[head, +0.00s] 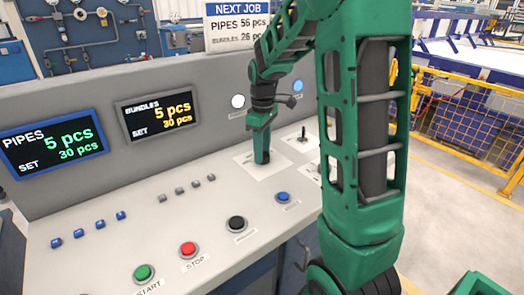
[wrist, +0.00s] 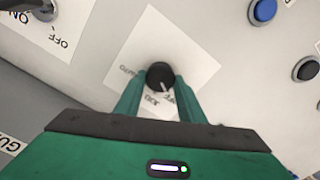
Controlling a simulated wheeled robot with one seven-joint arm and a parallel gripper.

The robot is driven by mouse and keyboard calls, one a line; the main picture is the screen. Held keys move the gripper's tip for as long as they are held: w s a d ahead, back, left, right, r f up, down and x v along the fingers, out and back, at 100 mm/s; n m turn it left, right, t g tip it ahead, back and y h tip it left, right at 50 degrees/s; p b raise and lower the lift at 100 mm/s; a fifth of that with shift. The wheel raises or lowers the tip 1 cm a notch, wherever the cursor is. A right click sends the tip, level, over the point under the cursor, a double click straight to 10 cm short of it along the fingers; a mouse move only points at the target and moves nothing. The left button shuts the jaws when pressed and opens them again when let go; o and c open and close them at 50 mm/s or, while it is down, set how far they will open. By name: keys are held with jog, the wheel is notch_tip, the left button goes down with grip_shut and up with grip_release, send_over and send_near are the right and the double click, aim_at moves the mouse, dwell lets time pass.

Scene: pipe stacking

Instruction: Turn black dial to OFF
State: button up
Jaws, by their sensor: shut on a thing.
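The black dial (wrist: 159,74) sits on a square white plate (wrist: 182,45) in the wrist view. Small printed labels stand around the dial; they are upside down and too small to read surely. A pale mark on the dial points toward the lower right of the wrist view. My green gripper (wrist: 159,86) has one finger on each side of the dial and is shut on it. In the head view my gripper (head: 262,155) reaches down to the white plate (head: 268,173) on the console, and its fingers hide the dial.
The sloped console carries a black button (head: 237,223), a red STOP button (head: 188,249), a green START button (head: 143,272) and a blue button (head: 283,197). A small lever (head: 303,136) stands right of my gripper. Two screens, PIPES (head: 55,146) and BUNDLES (head: 158,112), are on the upright panel.

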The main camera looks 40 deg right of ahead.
jog(key=shift+w+r, duration=0.1)
jog(key=shift+w, duration=0.05)
jog(key=o, duration=1)
jog(key=shift+o, duration=0.2)
notch_tip(320, 180, up, 11)
jog(key=shift+f, duration=0.2)
